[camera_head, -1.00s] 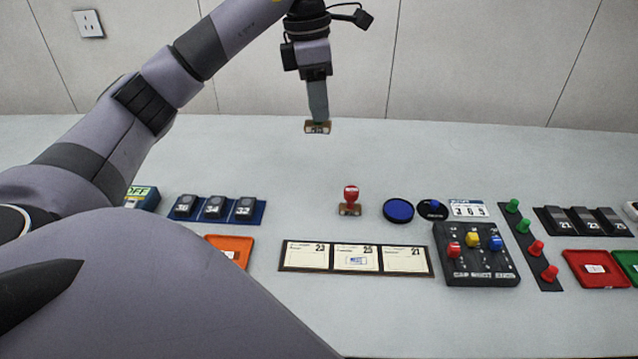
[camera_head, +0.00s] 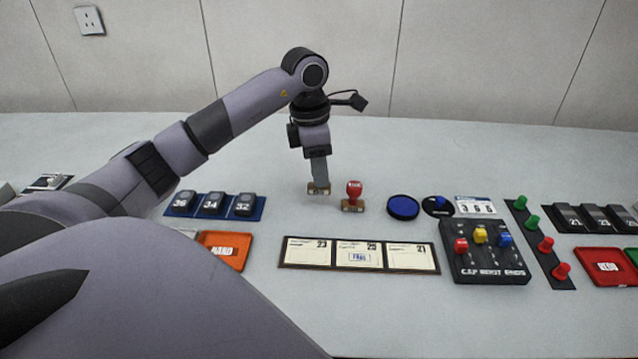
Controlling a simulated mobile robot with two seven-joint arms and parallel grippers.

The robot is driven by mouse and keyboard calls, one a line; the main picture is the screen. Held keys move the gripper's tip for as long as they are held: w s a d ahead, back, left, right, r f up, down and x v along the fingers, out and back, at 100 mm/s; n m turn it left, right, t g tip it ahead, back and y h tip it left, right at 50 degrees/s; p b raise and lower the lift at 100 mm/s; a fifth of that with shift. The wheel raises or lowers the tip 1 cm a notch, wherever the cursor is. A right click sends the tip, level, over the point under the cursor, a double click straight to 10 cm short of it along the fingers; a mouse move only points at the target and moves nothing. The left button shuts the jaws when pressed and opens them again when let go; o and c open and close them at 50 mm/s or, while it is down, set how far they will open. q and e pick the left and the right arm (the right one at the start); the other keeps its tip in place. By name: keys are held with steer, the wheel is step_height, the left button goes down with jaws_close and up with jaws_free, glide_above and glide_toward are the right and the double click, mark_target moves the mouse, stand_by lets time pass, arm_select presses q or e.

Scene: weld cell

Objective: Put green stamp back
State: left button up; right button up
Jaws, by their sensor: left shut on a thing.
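My left gripper (camera_head: 319,180) points down and is shut on a stamp, of which only the wooden base (camera_head: 318,191) shows. The fingers hide its handle, so I cannot see its green colour. The base is upright, at or just above the table, close to the left of the red stamp (camera_head: 353,195). I cannot tell whether it touches the table. The red stamp stands upright on its own wooden base. My right gripper is not in view.
A blue round pad (camera_head: 403,207) lies right of the red stamp. A card strip (camera_head: 335,268) lies in front. A black panel with coloured knobs (camera_head: 490,262) is at the right, a blue tray of numbered blocks (camera_head: 258,215) at the left. The table behind the stamps is clear.

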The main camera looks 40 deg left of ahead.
arm_select(q)
steer(key=shift+f, duration=2)
steer(key=shift+f, duration=0.1)
steer(key=o, duration=0.9)
steer(key=shift+c, duration=0.2)
steer(key=r, duration=0.8)
steer(key=s+a+r, duration=0.1)
steer(key=r, duration=0.3)
steer(key=shift+s, duration=0.1)
